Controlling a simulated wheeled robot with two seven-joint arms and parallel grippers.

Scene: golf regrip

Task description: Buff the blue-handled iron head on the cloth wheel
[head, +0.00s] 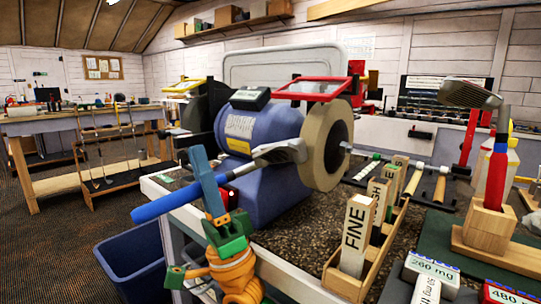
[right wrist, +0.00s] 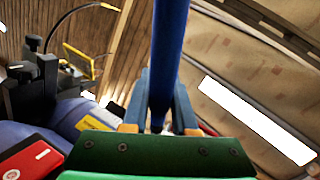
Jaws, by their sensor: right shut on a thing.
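The blue-handled iron lies slantwise across the front of the grinder, its blue handle (head: 160,207) to the lower left and its grey head (head: 283,152) to the upper right. The head overlaps the left edge of the tan cloth wheel (head: 318,150) in the head view; I cannot tell whether they touch. My right gripper (head: 207,180) is shut on the handle. In the right wrist view the handle (right wrist: 170,50) stands between the gripper's two fingers (right wrist: 158,110). The wheel is on the right end of the blue grinder (head: 265,190). My left gripper is not in view.
A wooden rack holds blocks, one marked FINE (head: 355,235), right of the grinder. A red-handled club (head: 495,180) stands in a wooden block (head: 497,240) farther right. A blue bin (head: 130,268) is below the bench at left. Dark bench top (head: 300,240) shows before the grinder.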

